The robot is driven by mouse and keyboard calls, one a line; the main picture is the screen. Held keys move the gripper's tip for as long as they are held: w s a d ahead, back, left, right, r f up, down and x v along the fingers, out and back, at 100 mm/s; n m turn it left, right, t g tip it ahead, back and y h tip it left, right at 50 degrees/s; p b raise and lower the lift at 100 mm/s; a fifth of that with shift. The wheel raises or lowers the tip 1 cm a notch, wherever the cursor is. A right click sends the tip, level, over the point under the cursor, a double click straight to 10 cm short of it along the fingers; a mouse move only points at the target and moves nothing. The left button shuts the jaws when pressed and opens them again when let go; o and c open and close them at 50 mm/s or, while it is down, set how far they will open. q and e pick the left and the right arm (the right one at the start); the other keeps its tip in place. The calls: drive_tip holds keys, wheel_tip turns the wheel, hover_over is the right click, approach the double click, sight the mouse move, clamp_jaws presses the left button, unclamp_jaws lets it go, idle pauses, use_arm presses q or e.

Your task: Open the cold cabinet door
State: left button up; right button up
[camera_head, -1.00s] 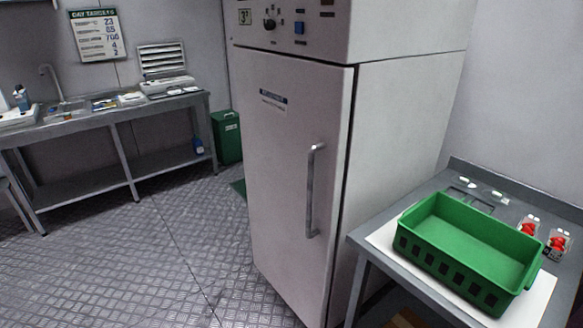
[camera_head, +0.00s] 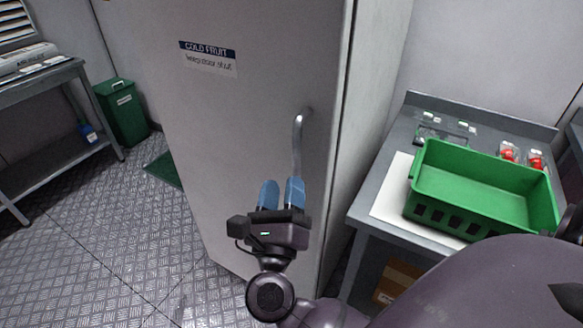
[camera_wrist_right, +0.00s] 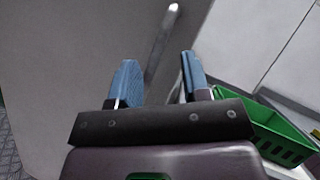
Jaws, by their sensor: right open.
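The cold cabinet door (camera_head: 235,120) is a tall light-grey panel with a "COLD FRUIT" label, and it looks shut. Its vertical metal bar handle (camera_head: 298,140) is near the door's right edge; the lower part is hidden behind my right gripper. My right gripper (camera_head: 282,192) has two blue fingers, open, in front of the handle's lower part. In the right wrist view the handle (camera_wrist_right: 163,45) runs up from between the open fingers (camera_wrist_right: 157,82); I cannot tell whether they touch it. My left gripper is not in view.
A grey side table (camera_head: 367,193) right of the cabinet bears a green crate (camera_head: 480,185) and red berry punnets (camera_head: 508,152). A green bin (camera_head: 122,112) and a metal bench (camera_head: 40,82) stand at the left. The floor before the door's left is clear.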

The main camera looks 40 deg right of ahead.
sight(295, 169)
drive_tip(key=w+d+f+m+g, duration=0.1)
drive_tip(key=w+d+m+g, duration=0.1)
drive_tip(key=m, duration=0.1)
drive_tip(key=w+d+f+m+g, duration=0.1)
drive_tip(key=w+d+m+g, duration=0.1)
drive_tip(key=d+m, duration=0.1)
drive_tip(key=w+d+f+m+g+y+b, duration=0.1)
drive_tip(key=w+d+m+g, duration=0.1)
drive_tip(key=d, duration=0.1)
drive_tip(key=shift+w+d+f+m, duration=0.1)
drive_tip(key=shift+w+d+m, duration=0.2)
drive_tip(key=shift+m, duration=0.1)
clamp_jaws()
idle(0.5)
